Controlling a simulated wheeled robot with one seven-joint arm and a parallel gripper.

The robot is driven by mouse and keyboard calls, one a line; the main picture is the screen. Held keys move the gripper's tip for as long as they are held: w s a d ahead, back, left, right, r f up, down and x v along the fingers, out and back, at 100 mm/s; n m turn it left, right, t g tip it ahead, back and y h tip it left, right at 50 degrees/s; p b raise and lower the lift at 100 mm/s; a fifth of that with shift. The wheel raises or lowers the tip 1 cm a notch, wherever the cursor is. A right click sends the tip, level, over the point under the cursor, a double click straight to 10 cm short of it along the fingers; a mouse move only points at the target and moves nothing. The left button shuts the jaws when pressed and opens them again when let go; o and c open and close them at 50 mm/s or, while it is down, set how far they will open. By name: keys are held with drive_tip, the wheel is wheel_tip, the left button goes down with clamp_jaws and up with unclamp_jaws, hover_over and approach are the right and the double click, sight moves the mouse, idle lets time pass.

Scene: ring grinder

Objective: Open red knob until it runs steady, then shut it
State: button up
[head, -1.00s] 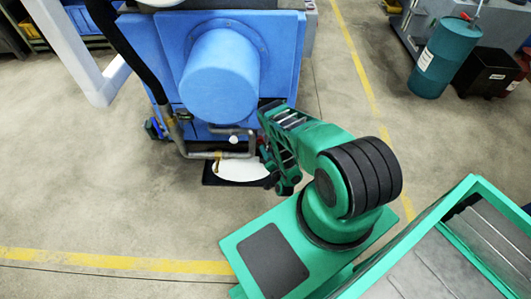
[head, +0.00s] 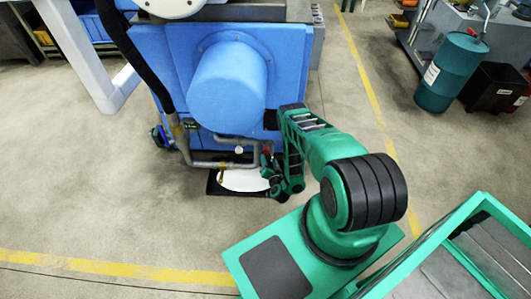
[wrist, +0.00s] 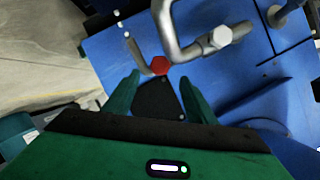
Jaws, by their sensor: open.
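The red knob (wrist: 160,66) is a small six-sided red piece beside the grey pipes in the wrist view. It sits just beyond the fingertips and between their lines. My gripper (wrist: 159,82) is open, with its two green fingers apart and nothing between them. In the head view a small red spot, likely the knob (head: 267,149), shows by the pipework low on the blue machine. My gripper (head: 272,178) is close below it there, partly hidden by my own green arm. I cannot tell whether a finger touches the knob.
Grey pipes (wrist: 184,45) with a bend and a bolt head run right beside the knob. The blue machine (head: 228,90) with its round housing stands ahead. A white round pan (head: 243,181) lies on a dark mat below. A teal drum (head: 450,72) stands far right on open floor.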

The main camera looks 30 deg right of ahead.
sight(266, 152)
drive_tip(key=x, duration=1)
drive_tip(key=shift+w+d, duration=0.15)
drive_tip(key=shift+w, duration=0.05)
drive_tip(key=c, duration=1)
